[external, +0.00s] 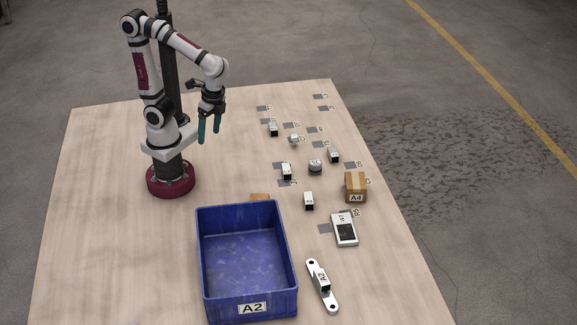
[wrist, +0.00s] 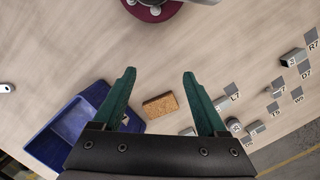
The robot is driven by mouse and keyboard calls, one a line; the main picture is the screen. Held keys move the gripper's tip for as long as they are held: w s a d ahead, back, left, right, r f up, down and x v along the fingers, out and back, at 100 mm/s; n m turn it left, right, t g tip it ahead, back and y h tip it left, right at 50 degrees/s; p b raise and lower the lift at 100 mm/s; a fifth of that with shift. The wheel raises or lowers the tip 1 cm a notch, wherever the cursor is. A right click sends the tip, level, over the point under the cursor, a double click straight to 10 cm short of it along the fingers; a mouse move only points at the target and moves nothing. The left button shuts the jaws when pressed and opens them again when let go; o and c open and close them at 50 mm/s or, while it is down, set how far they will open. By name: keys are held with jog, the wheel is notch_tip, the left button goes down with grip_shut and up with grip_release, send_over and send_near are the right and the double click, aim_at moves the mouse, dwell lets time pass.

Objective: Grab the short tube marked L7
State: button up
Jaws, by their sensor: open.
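In the wrist view the printed label L7 (wrist: 236,97) lies beside a grey patch, just right of my right finger, which partly covers that area. In the external view a short, pale square tube (external: 287,171) stands beside a grey patch in what looks like the same spot. Its print there is too small to read. My gripper (external: 209,133) hangs above the board near my base, left of and apart from the tubes. Its green fingers, also in the wrist view (wrist: 160,72), are spread and empty.
Other tubes (external: 309,201) (external: 334,155) (external: 273,128) and a round grey part (external: 315,166) stand nearby. A box (external: 356,187) marked A4 and a device (external: 344,229) are at right.

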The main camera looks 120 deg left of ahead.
jog(key=w+a+f+n+h, duration=0.1)
jog(key=w+a+n+h, duration=0.25)
jog(key=w+n, duration=0.2)
jog(key=n+t+h, duration=0.5)
jog(key=n+t, duration=0.5)
jog(key=n, duration=1.1)
send_near(285, 164)
jog(key=shift+t+y, duration=0.25)
jog(key=shift+t, duration=0.05)
jog(key=x, duration=1)
jog(key=shift+s+d+f, duration=0.1)
jog(key=shift+s+f, duration=0.1)
jog(key=shift+f, duration=0.05)
grip_shut()
